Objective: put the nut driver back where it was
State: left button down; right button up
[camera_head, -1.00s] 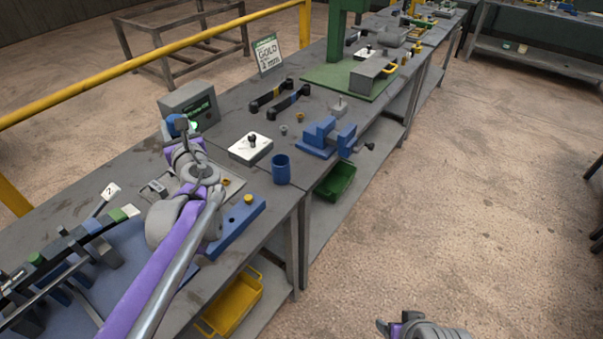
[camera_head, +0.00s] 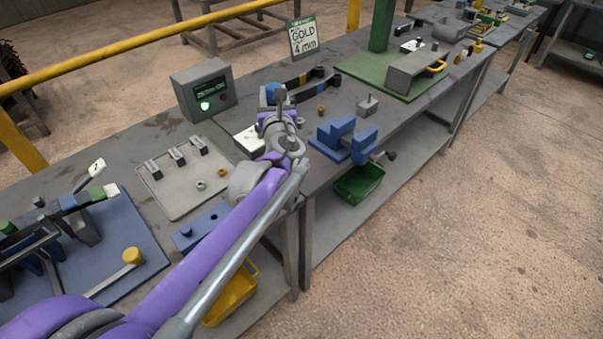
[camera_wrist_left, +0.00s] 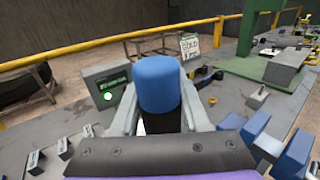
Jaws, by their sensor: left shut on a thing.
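My left gripper (camera_head: 275,106) is shut on a blue-handled tool, which I take for the nut driver (camera_head: 274,92). Its rounded blue end stands up between the fingers in the left wrist view (camera_wrist_left: 158,82), with a dark part below it. The tool's lower end is hidden. The gripper is above the bench, between the white block (camera_head: 246,139) and the blue vise (camera_head: 343,138). My arm covers part of the white block. The blue cup seen earlier is hidden now. My right gripper is out of view.
A grey box with a green light (camera_head: 203,90) and a GOLD sign (camera_head: 303,38) stand at the back. A grey tray (camera_head: 182,178) and a blue mat (camera_head: 140,235) lie left. Two dark-handled tools (camera_head: 298,82) lie behind the gripper.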

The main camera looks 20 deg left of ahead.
pick_arm(q)
notch_tip(320, 180, down, 10)
jog(key=b, duration=0.1)
jog(key=shift+w+d, duration=0.25)
jog(key=shift+f+b, duration=0.1)
jog(key=shift+b, duration=0.2)
jog(key=shift+c, duration=1.9)
grip_release()
